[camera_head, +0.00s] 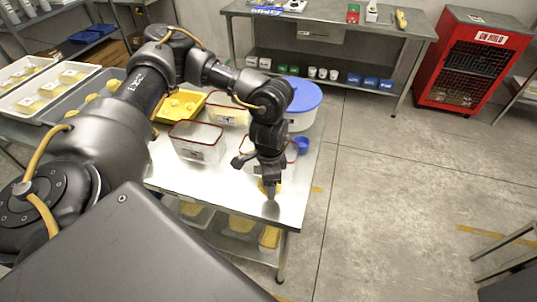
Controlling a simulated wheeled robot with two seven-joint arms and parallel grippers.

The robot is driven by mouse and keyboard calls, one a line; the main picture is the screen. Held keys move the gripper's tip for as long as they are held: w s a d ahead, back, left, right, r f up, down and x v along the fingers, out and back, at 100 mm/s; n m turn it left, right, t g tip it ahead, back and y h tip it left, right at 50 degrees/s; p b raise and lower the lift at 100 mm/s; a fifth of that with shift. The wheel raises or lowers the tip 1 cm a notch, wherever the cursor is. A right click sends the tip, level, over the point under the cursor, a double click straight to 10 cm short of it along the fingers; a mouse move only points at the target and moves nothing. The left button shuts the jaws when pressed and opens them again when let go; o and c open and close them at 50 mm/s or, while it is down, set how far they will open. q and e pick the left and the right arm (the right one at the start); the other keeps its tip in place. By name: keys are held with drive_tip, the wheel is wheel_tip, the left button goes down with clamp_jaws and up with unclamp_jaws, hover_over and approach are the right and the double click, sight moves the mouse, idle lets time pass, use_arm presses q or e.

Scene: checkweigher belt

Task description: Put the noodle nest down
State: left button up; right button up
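My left gripper (270,190) points down over the front right part of the steel table (220,190). A yellow noodle nest (262,187) is at its fingertips, and yellow shows on both sides of the near finger. The fingers appear closed around the nest, though they hide most of it. I cannot tell whether the nest touches the tabletop. My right gripper is not in view.
Clear red-rimmed containers (197,143), a yellow tray (181,105) and a white tub with a blue lid (292,95) stand behind the gripper. A small blue cup (301,145) is near the right edge. White trays (62,84) of nests are at left. Bare tabletop lies left of the gripper.

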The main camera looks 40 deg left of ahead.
use_arm(q)
drive_tip(key=s+a+r+m+b, duration=0.1)
drive_tip(key=s+a+r+m, duration=0.1)
drive_tip(key=a+r+m, duration=0.6)
drive_tip(key=s+a+r+m+b, duration=0.1)
drive_tip(key=s+a+r+m, duration=0.2)
drive_tip(key=a+r+m, duration=0.5)
drive_tip(key=w+d+f+b, duration=0.1)
drive_tip(key=w+d+f, duration=0.3)
drive_tip(key=w+f, duration=0.9)
drive_tip(key=shift+w+f+n, duration=0.25)
drive_tip(key=shift+f+n, duration=0.15)
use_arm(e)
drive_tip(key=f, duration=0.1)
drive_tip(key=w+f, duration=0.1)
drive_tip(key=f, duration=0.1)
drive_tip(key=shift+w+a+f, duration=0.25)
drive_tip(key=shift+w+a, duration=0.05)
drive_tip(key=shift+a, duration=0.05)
use_arm(q)
drive_tip(key=shift+d, duration=0.1)
